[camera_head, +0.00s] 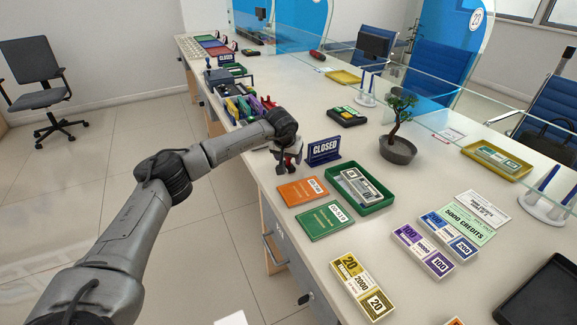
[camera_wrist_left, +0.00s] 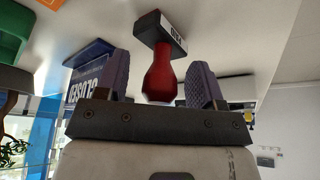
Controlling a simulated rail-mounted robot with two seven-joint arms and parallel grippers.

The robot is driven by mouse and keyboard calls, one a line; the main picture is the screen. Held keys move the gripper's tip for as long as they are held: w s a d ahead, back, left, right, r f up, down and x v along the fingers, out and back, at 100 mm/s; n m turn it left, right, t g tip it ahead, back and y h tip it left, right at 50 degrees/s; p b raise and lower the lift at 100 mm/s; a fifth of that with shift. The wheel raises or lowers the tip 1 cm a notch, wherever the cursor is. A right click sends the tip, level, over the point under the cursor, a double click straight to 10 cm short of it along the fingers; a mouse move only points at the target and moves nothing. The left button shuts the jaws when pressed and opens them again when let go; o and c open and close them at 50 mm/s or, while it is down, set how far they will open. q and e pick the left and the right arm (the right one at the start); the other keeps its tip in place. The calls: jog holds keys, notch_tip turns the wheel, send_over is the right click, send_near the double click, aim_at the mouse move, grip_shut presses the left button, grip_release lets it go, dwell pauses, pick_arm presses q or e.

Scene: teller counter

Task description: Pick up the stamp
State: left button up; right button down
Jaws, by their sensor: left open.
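The stamp (camera_wrist_left: 160,76) has a red handle and a dark block with a pale label. In the left wrist view its handle points toward my left gripper (camera_wrist_left: 158,82), between the two purple finger pads. The pads are open, with a visible gap on each side of the handle. In the head view my left gripper (camera_head: 288,166) is low over the counter's near edge, left of the CLOSED sign (camera_head: 324,150). A bit of red shows there, but the gripper hides most of the stamp. My right gripper is in neither view.
An orange booklet (camera_head: 302,191), a green booklet (camera_head: 325,221) and a green tray (camera_head: 352,200) with a banknote bundle lie close by. A potted bonsai (camera_head: 397,150) stands behind. The CLOSED sign also shows in the left wrist view (camera_wrist_left: 84,80), beside one finger.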

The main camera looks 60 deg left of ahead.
pick_arm(q)
jog(key=shift+r, duration=0.1)
jog(key=shift+c, duration=0.3)
jog(key=c, duration=0.9)
jog(key=shift+c, duration=0.2)
jog(key=r+p, duration=0.2)
jog(key=r, duration=0.1)
jog(key=r+p, duration=0.1)
jog(key=r, duration=0.1)
jog(key=shift+w+d, duration=0.1)
jog(key=shift+d, duration=0.15)
jog(key=w+d+r+p, duration=0.3)
jog(key=d+r, duration=0.3)
jog(key=d, duration=0.4)
jog(key=shift+w+d+p, duration=0.2)
jog(key=shift+d+p, duration=0.1)
jog(key=shift+p, duration=0.5)
